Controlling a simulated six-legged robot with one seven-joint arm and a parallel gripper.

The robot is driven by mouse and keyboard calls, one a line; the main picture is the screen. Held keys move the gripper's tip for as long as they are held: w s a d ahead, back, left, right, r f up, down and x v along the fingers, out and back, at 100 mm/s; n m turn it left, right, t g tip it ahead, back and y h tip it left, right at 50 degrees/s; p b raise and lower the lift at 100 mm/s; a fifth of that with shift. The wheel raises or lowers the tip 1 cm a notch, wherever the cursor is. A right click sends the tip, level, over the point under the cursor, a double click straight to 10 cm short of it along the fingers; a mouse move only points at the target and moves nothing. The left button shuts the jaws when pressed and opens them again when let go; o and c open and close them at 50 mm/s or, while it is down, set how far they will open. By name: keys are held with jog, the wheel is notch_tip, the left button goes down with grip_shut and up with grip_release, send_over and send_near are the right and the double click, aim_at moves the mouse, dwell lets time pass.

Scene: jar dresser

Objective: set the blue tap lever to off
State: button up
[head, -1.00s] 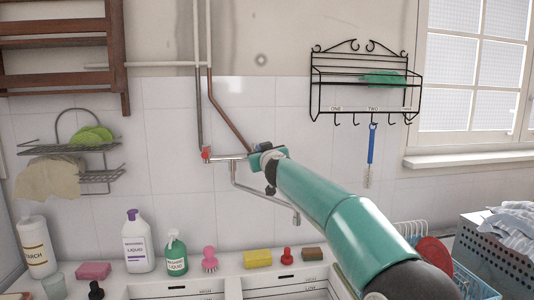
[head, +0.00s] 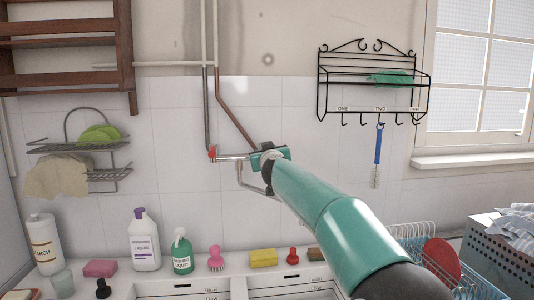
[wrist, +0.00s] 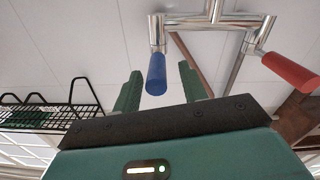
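The blue tap lever (wrist: 156,74) hangs down in the wrist view from the left end of the chrome tap (wrist: 212,20). Its tip lies in the picture between my gripper's two green fingers, with a gap on both sides. My gripper (wrist: 160,84) is open; I cannot tell how deep the lever sits between the fingers, and no contact shows. The red lever (wrist: 290,70) slants to the lower right from the tap's other end. In the head view my gripper (head: 268,157) is at the tap's right end and hides the blue lever. The red lever shows at the left end.
Copper and grey pipes rise above the tap on the tiled wall. A black wire shelf (head: 348,110) with hooks and a blue brush (head: 378,150) hangs to the right. Bottles, sponges and brushes line the sink's back ledge. A dish rack (head: 415,240) stands at the lower right.

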jog(key=shift+d, duration=0.1)
jog(key=shift+s+d, duration=0.1)
jog(key=shift+s, duration=0.35)
jog(key=s+d, duration=0.1)
jog(key=s, duration=1.1)
jog(key=shift+s+d, duration=0.15)
jog(key=shift+s, duration=0.2)
